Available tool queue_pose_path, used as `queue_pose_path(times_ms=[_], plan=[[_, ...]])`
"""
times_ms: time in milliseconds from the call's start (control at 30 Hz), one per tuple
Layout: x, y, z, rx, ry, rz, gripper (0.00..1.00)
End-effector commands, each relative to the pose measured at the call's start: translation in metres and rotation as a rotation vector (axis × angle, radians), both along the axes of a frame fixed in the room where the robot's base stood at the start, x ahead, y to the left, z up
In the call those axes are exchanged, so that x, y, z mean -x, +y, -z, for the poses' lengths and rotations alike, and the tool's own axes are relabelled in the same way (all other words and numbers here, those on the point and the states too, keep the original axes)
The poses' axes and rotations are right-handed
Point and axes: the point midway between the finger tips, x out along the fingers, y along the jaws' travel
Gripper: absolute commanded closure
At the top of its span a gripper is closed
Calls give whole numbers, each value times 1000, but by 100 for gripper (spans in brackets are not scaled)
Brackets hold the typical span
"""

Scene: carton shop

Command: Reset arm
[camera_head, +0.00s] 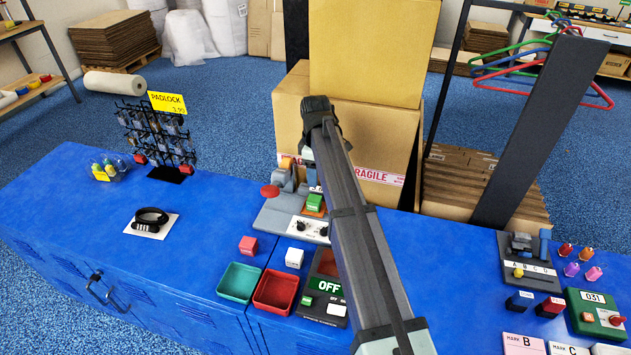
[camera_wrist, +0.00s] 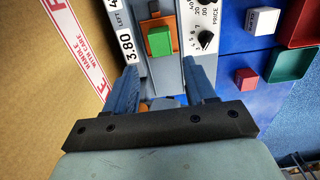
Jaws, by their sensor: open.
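My gripper (camera_wrist: 160,70) is open and empty in the wrist view, its two blue-grey fingers apart. It hovers above a grey machine (camera_head: 270,215) with a price dial. A green block (camera_wrist: 160,41) on an orange pad lies in line with the gap between the fingers; the green block also shows in the head view (camera_head: 314,201). In the head view my arm crosses the middle of the bench and hides part of the machine; the fingers are mostly hidden there.
Cartons (camera_head: 285,115) marked fragile stand behind the machine. A padlock rack (camera_head: 160,140) stands at left. A green tray (camera_head: 239,282), a red tray (camera_head: 275,291), a red cube (camera_head: 248,245) and a white cube (camera_head: 294,257) sit in front. The blue bench (camera_head: 200,235) is clear at centre left.

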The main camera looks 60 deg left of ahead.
Motion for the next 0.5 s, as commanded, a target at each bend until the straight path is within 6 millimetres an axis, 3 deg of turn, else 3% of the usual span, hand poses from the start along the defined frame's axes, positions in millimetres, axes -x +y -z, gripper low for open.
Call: queue_pose_path(times_ms=[500], plan=[[-2, -1, -8, 0, -1, 2, 45]])
